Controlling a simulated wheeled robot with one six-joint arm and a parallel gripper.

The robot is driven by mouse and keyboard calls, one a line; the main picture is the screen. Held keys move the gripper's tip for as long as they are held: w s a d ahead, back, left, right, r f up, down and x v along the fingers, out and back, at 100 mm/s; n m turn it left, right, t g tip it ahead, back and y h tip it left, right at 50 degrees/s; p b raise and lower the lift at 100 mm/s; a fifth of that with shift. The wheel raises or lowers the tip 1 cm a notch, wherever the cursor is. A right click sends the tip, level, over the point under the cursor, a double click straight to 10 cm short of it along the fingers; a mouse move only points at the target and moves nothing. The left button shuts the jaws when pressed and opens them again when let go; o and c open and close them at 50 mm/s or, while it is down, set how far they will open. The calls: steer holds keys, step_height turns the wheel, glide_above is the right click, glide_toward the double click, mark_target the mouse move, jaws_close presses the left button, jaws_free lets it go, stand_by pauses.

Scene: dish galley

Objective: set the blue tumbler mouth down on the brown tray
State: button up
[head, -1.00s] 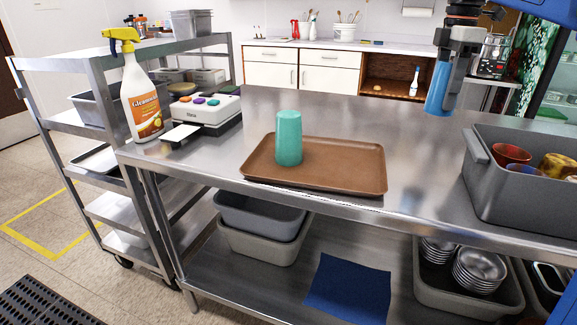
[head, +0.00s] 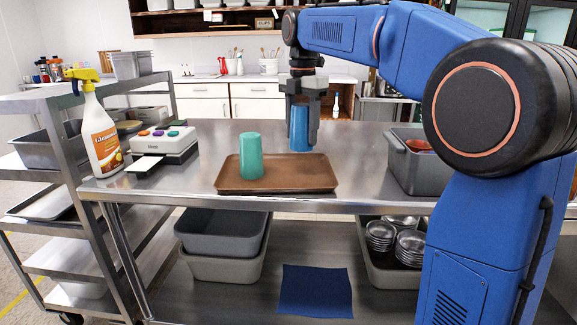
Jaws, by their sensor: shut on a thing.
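The blue tumbler (head: 299,130) is held by my gripper (head: 303,130), which points down with its fingers shut around the tumbler's sides. The tumbler hangs upright above the back right part of the brown tray; its lower end is near the tray's rear edge in the picture, and I cannot tell the exact gap. The brown tray (head: 285,175) lies flat on the steel table. A green tumbler (head: 251,156) stands on the tray's left part, its closed end seemingly up. Which end of the blue tumbler is its mouth is hard to see.
A grey bin (head: 408,172) with cups stands right of the tray, partly behind my arm. A label printer-like box (head: 163,143) and a spray bottle (head: 101,135) stand to the left. The tray's right half is clear. Bins and a blue cloth (head: 316,290) lie on the lower shelf.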

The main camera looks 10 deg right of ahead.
mark_target(302, 105)
steer(key=shift+f, duration=3.9)
steer(key=shift+f, duration=0.15)
steer(key=o, duration=1.1)
step_height(302, 105, up, 12)
steer(key=shift+r, duration=0.2)
steer(key=shift+a, duration=0.1)
